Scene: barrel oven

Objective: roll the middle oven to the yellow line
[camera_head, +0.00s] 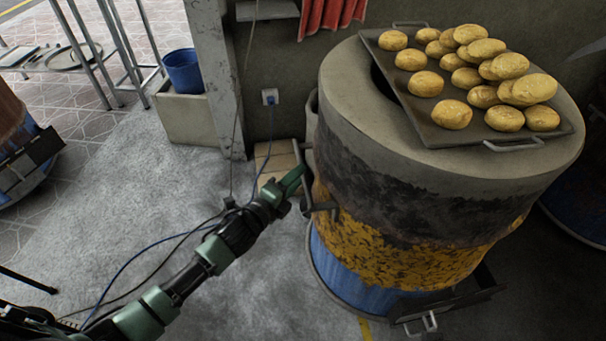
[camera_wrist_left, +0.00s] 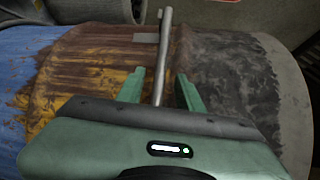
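The middle oven (camera_head: 385,200) is a big upright barrel with a grey top, yellow worn band and blue base. A metal handle shows on its left side; its lower bracket (camera_head: 325,207) is visible. My left gripper (camera_head: 291,180) is at this handle. In the left wrist view, the grey handle bar (camera_wrist_left: 166,40) runs between the two green fingers of the left gripper (camera_wrist_left: 160,76), with gaps on both sides. A short yellow strip (camera_head: 366,328) shows on the floor in front of the oven; another yellow line (camera_head: 16,9) lies at the top left. My right gripper is not in view.
A tray (camera_head: 440,133) of several round buns lies on the oven. Other barrels stand at far left (camera_head: 22,150) and far right (camera_head: 578,205). A concrete pillar (camera_head: 216,75), planter (camera_head: 185,117) and blue bucket (camera_head: 183,70) stand behind. The grey floor left of the oven is mostly clear.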

